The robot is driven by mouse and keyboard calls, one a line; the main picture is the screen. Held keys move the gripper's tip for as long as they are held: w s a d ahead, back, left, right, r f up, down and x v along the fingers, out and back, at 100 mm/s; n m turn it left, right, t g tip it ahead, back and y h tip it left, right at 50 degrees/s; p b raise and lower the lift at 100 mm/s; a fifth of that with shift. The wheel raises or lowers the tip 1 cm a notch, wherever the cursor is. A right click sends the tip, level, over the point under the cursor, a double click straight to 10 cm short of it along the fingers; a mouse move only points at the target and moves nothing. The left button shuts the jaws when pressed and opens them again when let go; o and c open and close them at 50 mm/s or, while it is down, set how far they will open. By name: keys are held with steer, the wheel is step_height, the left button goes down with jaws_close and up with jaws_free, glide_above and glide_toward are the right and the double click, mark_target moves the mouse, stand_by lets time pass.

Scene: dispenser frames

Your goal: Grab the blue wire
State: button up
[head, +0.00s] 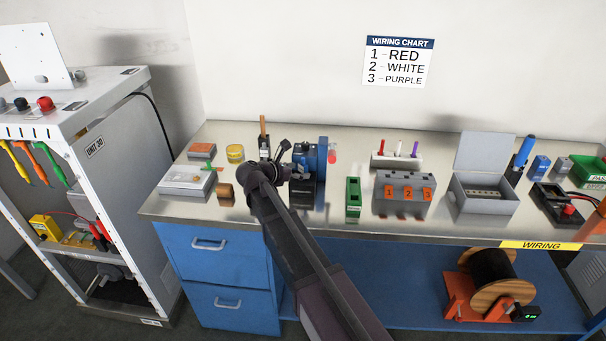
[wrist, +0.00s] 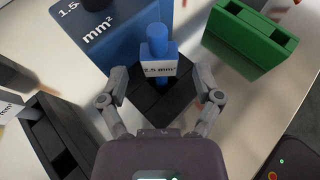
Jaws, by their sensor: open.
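My gripper (wrist: 160,84) is open, with one finger on each side of the tag and holder, and gaps show on both sides. In the head view my gripper (head: 283,150) is over the bench, beside a blue machine (head: 321,153). I cannot clearly pick out the wire there; the gripper and machine crowd that spot.
In the wrist view, a large blue block (wrist: 105,35) stands behind the holder, a green slotted box (wrist: 248,42) at right and another dark holder (wrist: 50,140) at left. In the head view, a numbered grey block (head: 404,207) and a grey open box (head: 483,206) stand further right.

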steer(key=shift+x, duration=0.95)
jaws_close()
